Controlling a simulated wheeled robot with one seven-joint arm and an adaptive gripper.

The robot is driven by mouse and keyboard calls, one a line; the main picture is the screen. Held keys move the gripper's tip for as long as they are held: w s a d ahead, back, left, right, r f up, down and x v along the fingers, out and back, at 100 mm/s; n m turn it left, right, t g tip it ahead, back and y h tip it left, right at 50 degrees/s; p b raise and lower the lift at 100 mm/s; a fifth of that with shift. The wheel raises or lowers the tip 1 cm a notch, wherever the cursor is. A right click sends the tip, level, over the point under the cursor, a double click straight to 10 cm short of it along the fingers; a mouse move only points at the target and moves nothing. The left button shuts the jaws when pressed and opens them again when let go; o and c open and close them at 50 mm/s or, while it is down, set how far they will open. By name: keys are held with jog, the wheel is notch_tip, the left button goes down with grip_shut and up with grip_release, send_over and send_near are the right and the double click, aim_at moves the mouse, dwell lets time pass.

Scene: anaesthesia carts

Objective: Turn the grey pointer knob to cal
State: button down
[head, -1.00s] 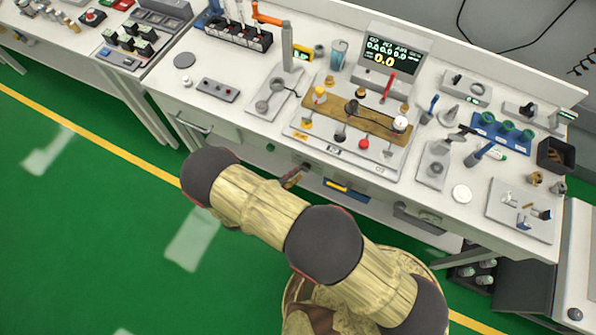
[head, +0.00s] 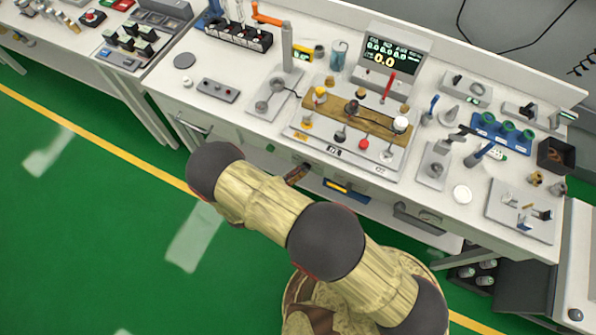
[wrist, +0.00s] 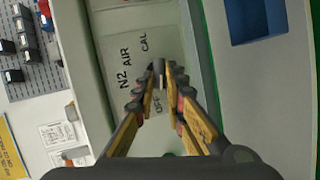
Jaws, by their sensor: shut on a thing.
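In the wrist view the grey pointer knob (wrist: 158,67) sits on a pale panel (wrist: 172,34) marked N2, AIR, CAL and OFF. CAL is printed just above the knob, AIR and N2 to its left, and OFF below. My gripper (wrist: 163,84) is closed around the knob, with one finger on each side. The fingers hide much of the knob, and I cannot tell which mark its pointer faces. In the head view my gripper (head: 298,173) shows small at the bench's front, and the knob is hidden there.
A blue recess or bin (wrist: 257,18) lies right of the panel in the wrist view. In the head view a crowded bench top (head: 240,110) with a display (head: 392,55) and fittings stands above my gripper. Green floor in front is clear.

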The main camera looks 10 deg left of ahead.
jog(key=shift+r, duration=0.1)
dwell(0.5)
jog(key=d+m+t+y+b, duration=0.1)
jog(key=m+t+y+b, duration=0.1)
jog(key=m+y+b, duration=0.2)
jog(key=d+f+m+t+y+b, duration=0.1)
jog(key=m+t+y+b, duration=0.1)
jog(key=m+y+b, duration=0.2)
jog(key=s+d+m+t+y+b, duration=0.1)
jog(key=m+t+y+b, duration=0.1)
jog(key=m+b, duration=0.6)
jog(key=shift+d+f+m+t+y+b, duration=0.15)
jog(key=shift+m+y, duration=0.3)
jog(key=shift+m, duration=1.3)
jog(key=shift+a+m+t+y+b, duration=0.1)
jog(key=shift+m+t+y+b, duration=0.25)
jog(key=shift+m, duration=1.4)
jog(key=c, duration=1.9)
grip_release()
jog(key=shift+w, duration=0.1)
jog(key=shift+o, duration=0.3)
